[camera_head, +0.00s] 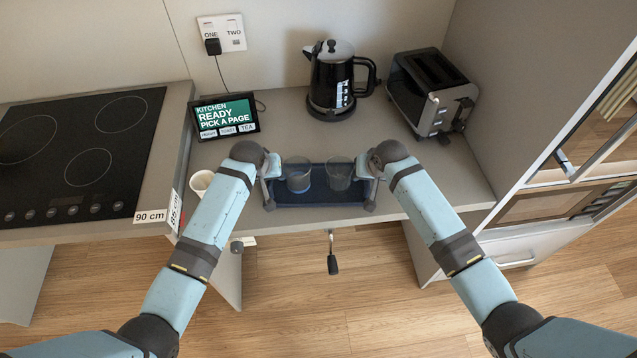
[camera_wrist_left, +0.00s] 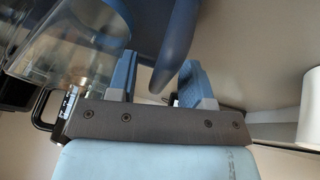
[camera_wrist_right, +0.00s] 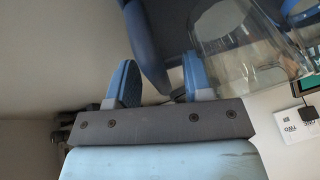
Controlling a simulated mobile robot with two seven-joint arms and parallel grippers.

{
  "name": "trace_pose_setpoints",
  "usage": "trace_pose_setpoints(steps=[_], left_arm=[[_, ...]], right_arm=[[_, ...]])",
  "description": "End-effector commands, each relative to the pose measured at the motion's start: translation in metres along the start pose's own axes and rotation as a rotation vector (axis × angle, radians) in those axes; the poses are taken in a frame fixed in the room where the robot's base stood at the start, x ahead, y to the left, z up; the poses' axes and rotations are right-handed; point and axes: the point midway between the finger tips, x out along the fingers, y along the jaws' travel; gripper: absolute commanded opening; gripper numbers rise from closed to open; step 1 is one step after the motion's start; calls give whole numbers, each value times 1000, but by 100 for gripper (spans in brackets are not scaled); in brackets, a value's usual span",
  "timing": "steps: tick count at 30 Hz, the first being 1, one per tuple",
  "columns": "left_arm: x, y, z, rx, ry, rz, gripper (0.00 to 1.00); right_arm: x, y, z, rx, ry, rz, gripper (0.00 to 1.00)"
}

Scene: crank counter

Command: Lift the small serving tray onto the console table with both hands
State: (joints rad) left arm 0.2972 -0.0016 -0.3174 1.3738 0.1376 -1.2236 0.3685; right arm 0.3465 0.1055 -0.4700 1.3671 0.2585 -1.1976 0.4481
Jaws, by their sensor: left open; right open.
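The small dark blue serving tray (camera_head: 322,198) sits near the front edge of the grey worktop (camera_head: 400,204). Two clear glasses stand on it, a left one (camera_head: 298,175) and a right one (camera_head: 339,174). My left gripper (camera_head: 268,190) is at the tray's left end. In the left wrist view its open fingers (camera_wrist_left: 158,78) are on either side of the tray's blue handle (camera_wrist_left: 180,42). My right gripper (camera_head: 372,190) is at the right end. In the right wrist view its open fingers (camera_wrist_right: 160,82) are on either side of the other handle (camera_wrist_right: 147,45). No separate console table shows.
A black kettle (camera_head: 331,85), a toaster (camera_head: 434,95) and a display (camera_head: 224,117) stand behind the tray. A white cup (camera_head: 201,182) is beside my left forearm. A hob (camera_head: 80,150) lies left, a tall cabinet (camera_head: 540,100) right. A crank (camera_head: 332,262) hangs below the front edge.

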Motion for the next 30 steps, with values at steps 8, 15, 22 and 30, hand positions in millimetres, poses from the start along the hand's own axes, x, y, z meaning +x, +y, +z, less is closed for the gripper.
trace_pose_setpoints(steps=[8, 15, 22, 30], left_arm=[[3, 0, 0, 0, 0, 0, 46], [3, 0, 0, 0, 0, 0, 14], [3, 0, 0, 0, 0, 0, 0], [0, 1, -1, 0, 2, 1, 0]], right_arm=[[3, 0, 0, 0, 0, 0, 46], [3, 0, 0, 0, 0, 0, 14], [3, 0, 0, 0, 0, 0, 0], [1, -1, -1, -1, 1, -1, 0]])
